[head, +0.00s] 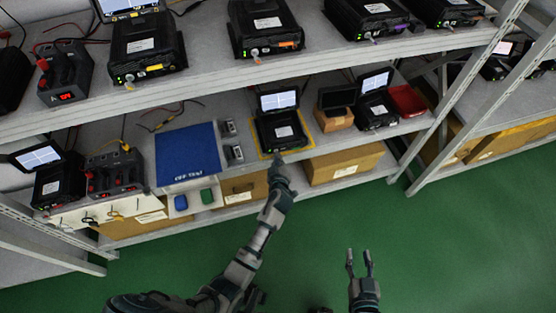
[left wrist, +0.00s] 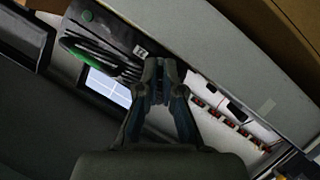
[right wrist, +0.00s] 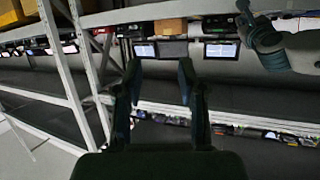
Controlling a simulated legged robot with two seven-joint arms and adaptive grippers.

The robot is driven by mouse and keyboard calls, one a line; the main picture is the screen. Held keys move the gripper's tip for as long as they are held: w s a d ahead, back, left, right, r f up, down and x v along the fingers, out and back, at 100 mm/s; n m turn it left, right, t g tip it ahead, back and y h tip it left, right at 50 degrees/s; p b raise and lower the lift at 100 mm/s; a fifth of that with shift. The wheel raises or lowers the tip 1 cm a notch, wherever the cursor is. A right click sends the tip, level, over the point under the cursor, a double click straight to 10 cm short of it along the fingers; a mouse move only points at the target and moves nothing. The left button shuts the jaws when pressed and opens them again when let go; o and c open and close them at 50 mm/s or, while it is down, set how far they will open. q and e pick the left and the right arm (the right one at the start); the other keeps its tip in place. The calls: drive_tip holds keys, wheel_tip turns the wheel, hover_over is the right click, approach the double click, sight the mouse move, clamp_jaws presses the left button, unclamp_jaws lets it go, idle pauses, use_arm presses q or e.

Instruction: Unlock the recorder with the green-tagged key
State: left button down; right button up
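A black recorder (head: 282,132) with a lit screen stands open on a yellow-edged mat (head: 311,143) on the lower shelf. Its front, with a green strip (left wrist: 88,53) and a green dot, shows close up in the left wrist view. My left gripper (head: 279,163) is at the recorder's front edge. Its fingertips (left wrist: 160,68) are close together; I cannot tell whether a key is between them. No green-tagged key can be made out. My right gripper (head: 359,259) is open and empty over the green floor, and its parted fingers show in the right wrist view (right wrist: 158,75).
A blue mat (head: 188,151), small blue (head: 181,203) and green (head: 207,196) bins and a white key board (head: 75,219) are left of the recorder. A small monitor on a box (head: 336,118) and a red tray (head: 407,100) are right. The upper shelf (head: 205,80) overhangs behind.

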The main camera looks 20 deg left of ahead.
use_arm(q)
drive_tip(key=shift+w+d+f+m+g+y+b, duration=0.15)
drive_tip(key=shift+m+g+y+b, duration=0.45)
drive_tip(key=shift+m+y, duration=0.8)
drive_tip(key=shift+d+m+g+y+b, duration=0.2)
drive_tip(key=shift+m+g+y+b, duration=0.4)
drive_tip(key=shift+m, duration=1.55)
drive_tip(key=shift+w+d+f+m+g+y+b, duration=0.15)
drive_tip(key=shift+m+g+y+b, duration=0.45)
drive_tip(key=shift+m+y, duration=0.85)
use_arm(e)
wheel_tip(320, 180, up, 9)
drive_tip(key=a+t+y, duration=0.1)
drive_tip(key=t+y, duration=0.1)
drive_tip(key=t, duration=0.5)
drive_tip(key=shift+w+a, duration=0.3)
drive_tip(key=shift+w, duration=0.15)
use_arm(q)
drive_tip(key=shift+r+m+h, duration=0.1)
drive_tip(key=shift+m+h, duration=0.25)
drive_tip(key=shift+m, duration=0.05)
use_arm(e)
drive_tip(key=shift+f, duration=0.1)
